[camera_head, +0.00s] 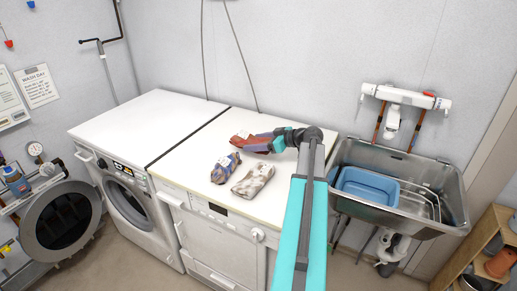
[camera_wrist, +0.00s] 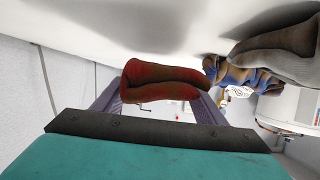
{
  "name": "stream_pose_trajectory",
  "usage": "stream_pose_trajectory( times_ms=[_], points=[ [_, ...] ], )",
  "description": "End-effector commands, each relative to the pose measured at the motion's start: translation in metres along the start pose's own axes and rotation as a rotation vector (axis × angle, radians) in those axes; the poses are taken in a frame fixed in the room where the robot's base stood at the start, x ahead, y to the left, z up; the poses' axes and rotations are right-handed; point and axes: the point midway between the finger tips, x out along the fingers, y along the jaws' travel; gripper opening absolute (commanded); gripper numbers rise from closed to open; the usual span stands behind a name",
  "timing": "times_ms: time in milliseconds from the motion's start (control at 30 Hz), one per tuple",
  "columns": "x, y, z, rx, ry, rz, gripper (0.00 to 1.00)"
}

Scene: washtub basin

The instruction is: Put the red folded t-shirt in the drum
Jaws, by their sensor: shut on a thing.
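The red folded t-shirt (camera_head: 238,141) is at the back of the white worktop, partly hidden by my gripper (camera_head: 254,141). In the wrist view the red t-shirt (camera_wrist: 160,80) lies between the two fingers of my gripper (camera_wrist: 160,98), which is shut on it. The shirt is at or just above the worktop; I cannot tell if it touches. The washing machine (camera_head: 141,226) stands at the left under the white top. A round door with a dark middle (camera_head: 62,218) stands out at its left. The drum's inside is not clearly seen.
A blue-purple folded cloth (camera_head: 224,168) and a pale blotched cloth (camera_head: 253,180) lie in front of the shirt. A steel sink (camera_head: 448,190) with a blue basin (camera_head: 368,186) is at the right. The left half of the top (camera_head: 140,122) is clear.

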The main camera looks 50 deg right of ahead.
Motion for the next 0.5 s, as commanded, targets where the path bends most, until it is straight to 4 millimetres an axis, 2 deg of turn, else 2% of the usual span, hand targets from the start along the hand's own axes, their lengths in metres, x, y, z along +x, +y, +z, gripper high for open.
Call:
stream_pose_trajectory(
  times_ms=[300,500],
  points=[
    [0.01,0.0,0.025,0.001,0.001,0.0,0.4],
    [0.013,0.0,0.032,0.001,0.001,0.0,0.4]
  ],
)
